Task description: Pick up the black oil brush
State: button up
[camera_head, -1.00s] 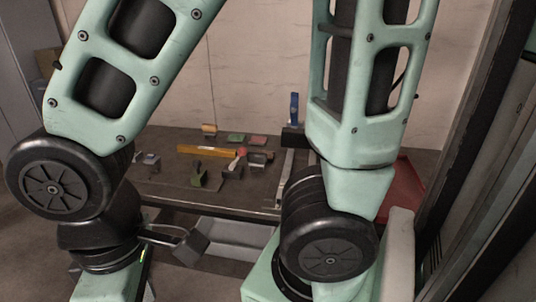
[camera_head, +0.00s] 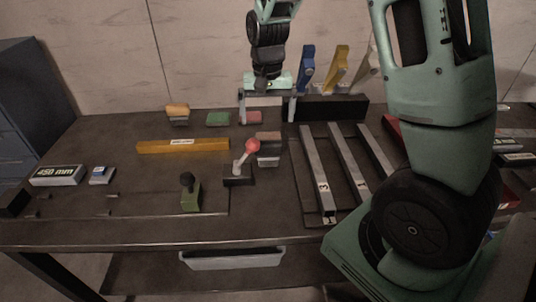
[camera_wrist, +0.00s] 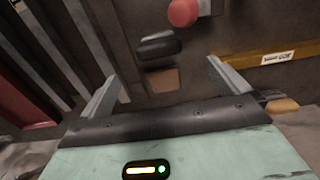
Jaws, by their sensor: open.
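The black oil brush appears to be the small dark block with a grey lower part (camera_head: 268,157), lying mid-table just right of the red-knobbed lever. In the wrist view its black top (camera_wrist: 158,44) shows beyond my fingertips, in line with the space between them. My gripper (camera_head: 266,118) hangs over the rear of the table, fingers spread and pointing down, farther back than the brush and apart from it. In the wrist view the fingers (camera_wrist: 162,72) are open and empty. A brown block (camera_head: 268,137) lies between the gripper and the brush; it also shows in the wrist view (camera_wrist: 163,80).
The red-knobbed lever (camera_head: 252,145) stands close left of the brush. Steel rails (camera_head: 347,160) lie right. A black rack (camera_head: 340,107) with upright coloured handles stands behind right. A yellow level (camera_head: 183,146) lies left.

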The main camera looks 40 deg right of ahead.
aim_at(268, 142)
jog(key=f, duration=0.6)
jog(key=shift+d+f, duration=0.2)
jog(key=shift+d, duration=0.05)
jog(key=shift+a+f+p, duration=0.1)
jog(key=shift+f+p, duration=0.4)
jog(key=shift+f, duration=2.55)
jog(key=c, duration=1.1)
jog(key=shift+o, duration=0.2)
jog(key=shift+r, duration=0.15)
notch_tip(268, 142, up, 10)
jog(key=shift+f, duration=0.1)
